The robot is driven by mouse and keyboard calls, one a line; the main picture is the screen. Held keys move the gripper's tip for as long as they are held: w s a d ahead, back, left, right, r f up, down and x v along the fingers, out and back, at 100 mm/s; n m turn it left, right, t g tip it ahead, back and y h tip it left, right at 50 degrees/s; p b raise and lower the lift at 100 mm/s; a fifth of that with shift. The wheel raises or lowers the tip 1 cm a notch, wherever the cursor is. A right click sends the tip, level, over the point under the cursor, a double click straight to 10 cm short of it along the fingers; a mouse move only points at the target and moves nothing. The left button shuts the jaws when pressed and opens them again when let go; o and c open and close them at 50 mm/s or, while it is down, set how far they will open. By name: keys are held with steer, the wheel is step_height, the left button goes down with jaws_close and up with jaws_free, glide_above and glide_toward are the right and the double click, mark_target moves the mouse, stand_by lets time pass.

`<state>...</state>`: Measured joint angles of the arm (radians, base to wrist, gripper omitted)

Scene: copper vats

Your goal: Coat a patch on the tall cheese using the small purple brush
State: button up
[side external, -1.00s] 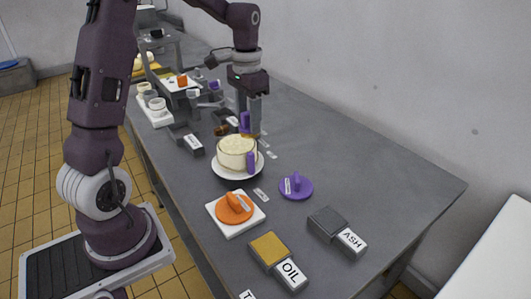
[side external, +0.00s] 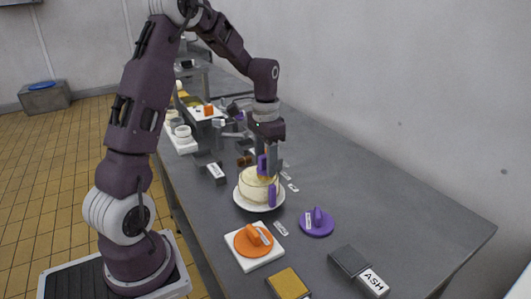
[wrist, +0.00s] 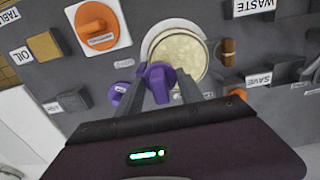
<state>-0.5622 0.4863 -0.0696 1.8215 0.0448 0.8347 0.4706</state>
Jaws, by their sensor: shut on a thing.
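The tall cheese (side external: 252,187) is a pale, cream-coloured cylinder on a white round plate (side external: 240,203); the wrist view shows its top (wrist: 182,54). My gripper (side external: 269,168) is shut on the small purple brush (side external: 262,165), which also shows between my fingers in the wrist view (wrist: 157,80). Yellowish bristles show under the brush at the cheese's top edge; I cannot tell whether they touch it. No coated patch can be made out.
An orange round piece with a handle (side external: 253,239) lies on a white board (side external: 254,260). A purple round piece with a handle (side external: 317,223) lies to its right. The ASH block (side external: 358,270) and OIL block (wrist: 42,47) are nearer. The right side of the table is clear.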

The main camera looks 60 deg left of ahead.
steer(key=shift+a+f, duration=0.3)
steer(key=shift+f, duration=0.25)
steer(key=shift+a+f, duration=0.3)
steer(key=shift+f, duration=0.2)
jaws_close()
steer(key=shift+s+a, duration=0.15)
steer(key=shift+a, duration=2.85)
steer(key=shift+d, duration=3.5)
steer(key=shift+a, duration=3.5)
steer(key=shift+d+r, duration=0.1)
steer(key=shift+d, duration=3.55)
steer(key=shift+r, duration=4.1)
